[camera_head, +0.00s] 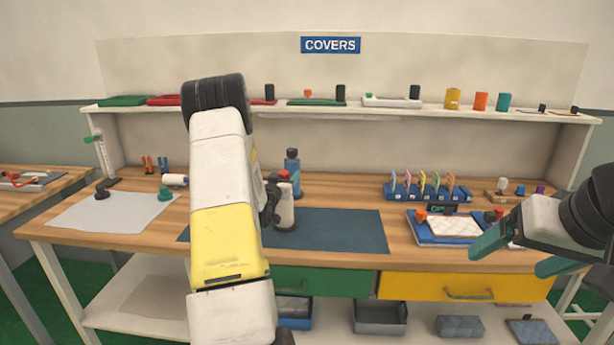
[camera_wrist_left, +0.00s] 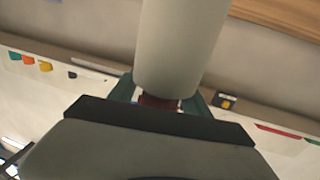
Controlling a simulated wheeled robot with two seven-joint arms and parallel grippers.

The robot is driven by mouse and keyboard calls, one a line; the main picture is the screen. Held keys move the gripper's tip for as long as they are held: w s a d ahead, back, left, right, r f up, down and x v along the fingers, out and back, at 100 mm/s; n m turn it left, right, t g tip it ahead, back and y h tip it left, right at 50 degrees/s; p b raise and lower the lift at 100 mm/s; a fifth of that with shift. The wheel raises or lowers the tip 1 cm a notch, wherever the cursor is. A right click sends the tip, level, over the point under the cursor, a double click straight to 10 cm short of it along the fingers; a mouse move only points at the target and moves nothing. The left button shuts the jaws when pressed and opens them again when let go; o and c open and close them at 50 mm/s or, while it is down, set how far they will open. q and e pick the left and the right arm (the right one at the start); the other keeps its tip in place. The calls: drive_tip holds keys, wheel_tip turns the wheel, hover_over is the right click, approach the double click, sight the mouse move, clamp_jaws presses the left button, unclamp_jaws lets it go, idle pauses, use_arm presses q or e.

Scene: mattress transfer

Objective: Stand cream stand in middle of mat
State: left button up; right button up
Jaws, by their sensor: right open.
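The cream stand (camera_head: 286,213), a pale cylinder with a red top and a dark foot, is upright over the middle part of the dark blue mat (camera_head: 345,232). I cannot tell whether its foot touches the mat. My left gripper (camera_wrist_left: 160,100) has its teal fingers on both sides of the stand's red part in the left wrist view, where the cream cylinder fills the upper middle. In the head view my left arm hides the mat's left-middle part and most of that gripper. My right gripper (camera_head: 510,259) is open and empty at the right front of the bench.
A blue bottle (camera_head: 293,163) stands behind the stand. A white sheet (camera_head: 120,212) lies at the left. A blue tray with a white pad (camera_head: 452,228) and a blue rack of coloured cards (camera_head: 428,193) are at the right. The mat's right part is clear.

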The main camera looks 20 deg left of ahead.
use_arm(q)
drive_tip(key=shift+r, duration=0.15)
drive_tip(key=shift+s, duration=0.25)
drive_tip(key=s+d, duration=0.1)
drive_tip(key=s, duration=1)
drive_tip(key=s+d+r+g, duration=0.6)
drive_tip(key=d+r, duration=0.5)
drive_tip(key=d, duration=0.2)
drive_tip(key=s+d+g+h, duration=0.1)
drive_tip(key=s+d+g, duration=0.1)
drive_tip(key=s+d, duration=0.2)
drive_tip(key=s+d+r+m+g+h, duration=0.1)
drive_tip(key=s+d, duration=0.3)
drive_tip(key=s, duration=0.7)
drive_tip(key=s+d+g+h, duration=0.2)
drive_tip(key=s+d, duration=0.2)
drive_tip(key=s, duration=0.3)
drive_tip(key=shift+s+d+r+m+g, duration=0.35)
drive_tip(key=shift+m+g, duration=0.05)
